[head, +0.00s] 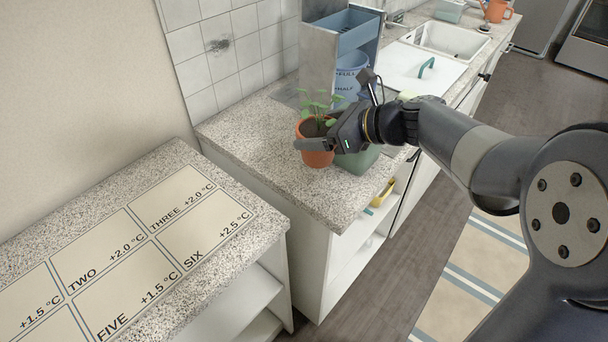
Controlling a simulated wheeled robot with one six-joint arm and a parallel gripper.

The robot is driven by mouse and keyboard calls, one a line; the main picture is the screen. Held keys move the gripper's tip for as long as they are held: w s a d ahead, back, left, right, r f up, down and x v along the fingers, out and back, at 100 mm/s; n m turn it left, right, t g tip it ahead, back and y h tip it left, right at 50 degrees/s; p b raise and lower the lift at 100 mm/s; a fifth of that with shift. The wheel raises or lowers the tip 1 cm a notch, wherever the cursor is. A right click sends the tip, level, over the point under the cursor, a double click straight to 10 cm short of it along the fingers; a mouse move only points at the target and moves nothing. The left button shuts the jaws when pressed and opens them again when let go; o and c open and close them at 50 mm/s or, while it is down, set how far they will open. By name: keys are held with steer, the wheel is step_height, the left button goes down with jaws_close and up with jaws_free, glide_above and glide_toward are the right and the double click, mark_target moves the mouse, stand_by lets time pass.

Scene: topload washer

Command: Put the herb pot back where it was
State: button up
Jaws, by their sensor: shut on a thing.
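The herb pot (318,158) is a terracotta pot with dark soil and small green leaves. In the head view it is near the front end of the speckled counter (240,135), upright. My gripper (318,143) reaches in from the right and is shut on the pot near its rim. One dark finger crosses the front of the pot. The far finger is hard to make out. Whether the pot's base touches the counter cannot be told.
A green container (358,160) stands right beside the pot, partly behind my gripper. A grey-blue shelf unit (350,32) with a blue cup (349,75) stands behind. A nearer counter carries a marked panel (140,250), with a gap between counters. A white sink (447,40) is further back.

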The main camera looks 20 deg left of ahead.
mark_target(320, 162)
step_height(320, 162, down, 9)
steer(key=shift+d+f+b, duration=0.1)
steer(key=shift+b, duration=0.45)
steer(key=shift+f, duration=0.1)
steer(key=shift+f, duration=0.15)
steer(key=o, duration=1.1)
steer(key=shift+d+r, duration=0.2)
steer(key=shift+r, duration=0.15)
steer(key=v, duration=1.1)
steer(key=shift+s+d+r, duration=0.1)
steer(key=shift+d, duration=0.15)
